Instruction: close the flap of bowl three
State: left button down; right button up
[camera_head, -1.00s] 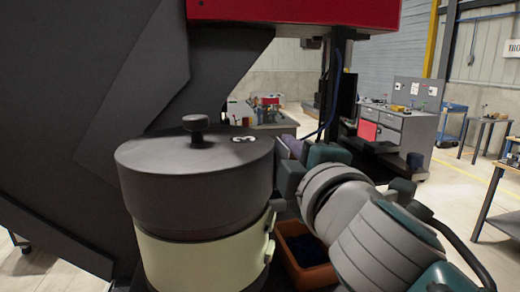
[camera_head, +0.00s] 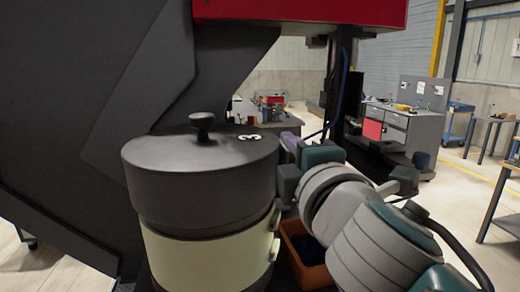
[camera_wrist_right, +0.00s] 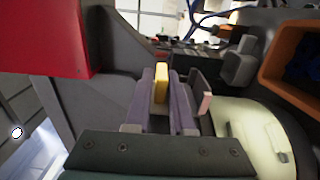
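Bowl three (camera_head: 190,180) stands at the left centre of the head view. It has a dark round lid with a knob, a white 3 on top and a cream lower body (camera_head: 205,258). The cream body also shows at the right of the wrist view (camera_wrist_right: 255,140). My right arm comes in from the right. A yellow tab (camera_wrist_right: 161,83) and a pinkish-ended plate (camera_wrist_right: 204,103) show near the fingers; I cannot tell whether either is the flap. My left gripper is out of view.
An orange bin (camera_head: 312,276) with dark contents sits below my right arm, beside the bowl. A large dark machine body (camera_head: 65,110) fills the left, with a red housing (camera_head: 300,10) above. A grey workbench (camera_head: 405,125) stands farther back on open floor.

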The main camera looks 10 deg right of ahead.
jog(key=o, duration=0.3)
jog(key=s+b, duration=0.1)
jog(key=s, duration=0.9)
jog(key=shift+d, duration=0.2)
